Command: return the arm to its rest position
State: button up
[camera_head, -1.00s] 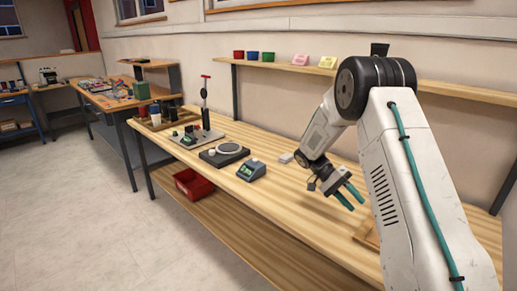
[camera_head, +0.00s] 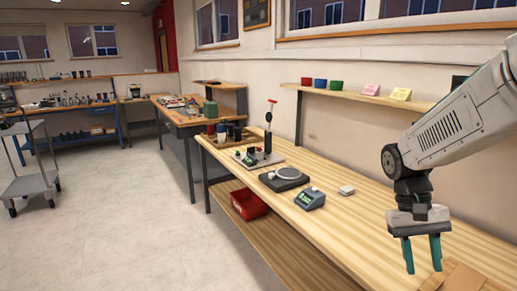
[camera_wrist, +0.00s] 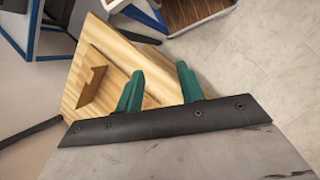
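My gripper (camera_head: 422,254) hangs at the right of the head view, above the right part of the wooden bench (camera_head: 330,235). Its two teal fingers point down and stand apart with nothing between them. My pale arm link comes in from the upper right and covers part of the wall and shelf. In the wrist view the teal fingers (camera_wrist: 160,88) are also apart and empty, with the bench top (camera_wrist: 112,58) beyond them. A brown wooden piece (camera_wrist: 92,85) lies on that bench top.
On the bench are a blue-grey device (camera_head: 310,199), a black-based unit with a round plate (camera_head: 284,179) and a small white block (camera_head: 347,189). A red bin (camera_head: 249,204) sits on the lower shelf. A grey cart (camera_head: 28,183) stands at far left. The floor (camera_head: 130,220) between is clear.

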jog(key=s+a+r+n+t, duration=0.1)
jog(key=s+a+r+t, duration=0.2)
jog(key=s, duration=0.4)
jog(key=s+a+r+n+t+y, duration=0.1)
jog(key=s+a+r+t, duration=0.2)
jog(key=s, duration=0.4)
jog(key=shift+s+a+r+n+t+y, duration=0.35)
jog(key=shift+a+r, duration=0.25)
jog(key=shift+r, duration=0.3)
